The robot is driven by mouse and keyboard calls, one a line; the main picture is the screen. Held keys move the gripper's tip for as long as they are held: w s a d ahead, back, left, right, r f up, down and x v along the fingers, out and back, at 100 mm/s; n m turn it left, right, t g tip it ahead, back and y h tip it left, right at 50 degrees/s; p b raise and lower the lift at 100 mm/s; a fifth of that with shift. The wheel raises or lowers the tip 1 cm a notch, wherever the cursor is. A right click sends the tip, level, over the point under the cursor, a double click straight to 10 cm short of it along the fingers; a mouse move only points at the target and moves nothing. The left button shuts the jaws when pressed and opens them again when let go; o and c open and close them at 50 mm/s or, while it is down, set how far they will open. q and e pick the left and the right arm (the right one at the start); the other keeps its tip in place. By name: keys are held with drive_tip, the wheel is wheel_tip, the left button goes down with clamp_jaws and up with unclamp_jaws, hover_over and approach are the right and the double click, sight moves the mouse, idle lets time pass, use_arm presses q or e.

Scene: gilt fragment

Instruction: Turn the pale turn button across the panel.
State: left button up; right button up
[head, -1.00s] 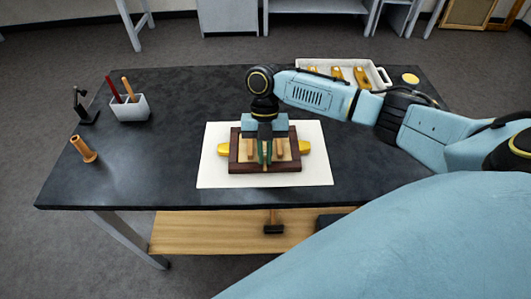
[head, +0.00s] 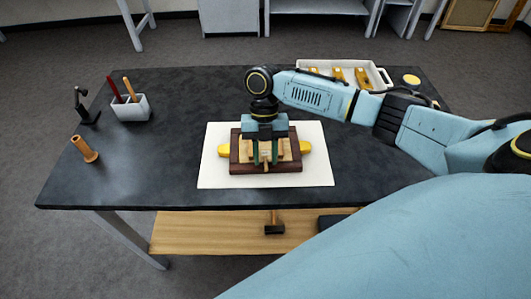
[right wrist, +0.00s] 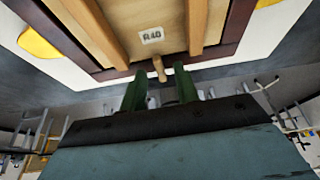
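The pale turn button (right wrist: 159,68) is a small wooden peg near the edge of the panel (right wrist: 145,18), which bears an "R40" label. In the right wrist view it points toward the dark red-brown frame edge, roughly in line with the two wooden bars. My right gripper (head: 265,157) is above the frame (head: 265,168), pointing down. Its green fingers (right wrist: 160,88) are apart, one on each side of the button, with gaps visible; I see no clear contact. In the head view the button is small, low between the fingers. My left gripper is not in view.
The frame lies on a white sheet (head: 215,175) on the dark table (head: 160,165). Yellow pieces (head: 222,149) stick out at both sides. A pen holder (head: 130,107), a wooden peg (head: 84,149) and a black stand (head: 84,108) are at left. A white tray (head: 383,76) is behind my right arm.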

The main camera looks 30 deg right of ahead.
drive_tip(key=v, duration=1.3)
drive_tip(key=shift+r, duration=0.15)
